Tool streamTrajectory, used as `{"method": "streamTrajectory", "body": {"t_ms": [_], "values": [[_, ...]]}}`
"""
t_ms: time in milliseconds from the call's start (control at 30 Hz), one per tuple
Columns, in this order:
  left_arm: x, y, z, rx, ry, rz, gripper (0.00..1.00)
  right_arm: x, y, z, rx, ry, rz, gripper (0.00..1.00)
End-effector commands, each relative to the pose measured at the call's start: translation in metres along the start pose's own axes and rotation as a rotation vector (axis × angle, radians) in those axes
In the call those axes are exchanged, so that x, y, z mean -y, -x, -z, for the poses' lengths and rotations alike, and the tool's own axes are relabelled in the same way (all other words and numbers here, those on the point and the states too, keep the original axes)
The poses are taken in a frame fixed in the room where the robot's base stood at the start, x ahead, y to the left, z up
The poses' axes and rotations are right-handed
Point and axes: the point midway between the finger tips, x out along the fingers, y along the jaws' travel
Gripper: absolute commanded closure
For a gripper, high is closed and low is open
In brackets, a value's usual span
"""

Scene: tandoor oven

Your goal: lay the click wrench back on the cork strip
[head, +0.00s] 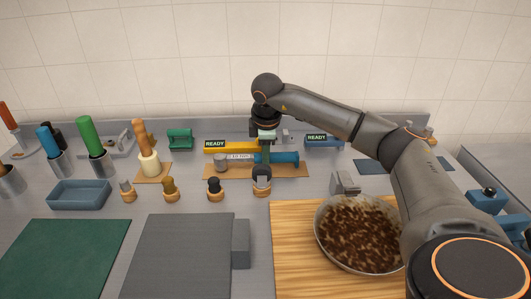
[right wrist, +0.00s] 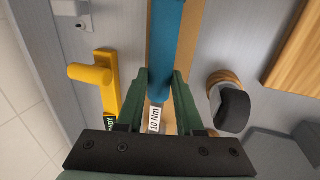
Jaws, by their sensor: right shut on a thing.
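The click wrench (head: 283,158) has a blue handle and a grey shaft with a "10 Nm" label. It lies lengthwise over the brown cork strip (head: 292,171) at the back of the counter. I cannot tell whether it touches the strip. My right gripper (head: 265,158) points down and is shut on the wrench near where handle and shaft meet. In the right wrist view the blue handle (right wrist: 165,40) runs up from between my green fingers (right wrist: 158,95). The strip shows beside and beneath it. My left gripper is not in view.
A yellow tool (head: 222,147) with a READY sign lies behind the strip. Several small knobs on round wooden bases, one a black knob (head: 215,187), stand in front. A pan of brown food (head: 357,235) sits on the wooden board (head: 290,270). A grey slab (head: 175,260) lies front left.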

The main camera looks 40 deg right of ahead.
Motion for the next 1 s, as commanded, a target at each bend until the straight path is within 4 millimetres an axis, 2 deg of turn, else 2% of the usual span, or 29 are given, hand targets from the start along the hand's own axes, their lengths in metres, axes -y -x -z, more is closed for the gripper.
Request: {"method": "streamTrajectory", "body": {"t_ms": [267, 300, 600, 767, 1000], "values": [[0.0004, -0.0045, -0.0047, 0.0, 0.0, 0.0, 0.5, 0.0021, -0.0084, 0.0003, -0.002, 0.0, -0.001, 1.0], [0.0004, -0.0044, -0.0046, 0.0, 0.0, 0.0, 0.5, 0.002, -0.0082, 0.0003, -0.002, 0.0, -0.001, 0.63], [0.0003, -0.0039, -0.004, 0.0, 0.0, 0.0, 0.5, 0.002, -0.0077, 0.0002, -0.001, 0.0, 0.0, 0.3], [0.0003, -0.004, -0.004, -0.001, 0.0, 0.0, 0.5, 0.0021, -0.0079, 0.0001, -0.001, 0.0, 0.0, 0.29], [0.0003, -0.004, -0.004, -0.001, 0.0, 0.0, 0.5, 0.0025, -0.0085, -0.0001, 0.001, 0.0, 0.001, 0.05]]}}
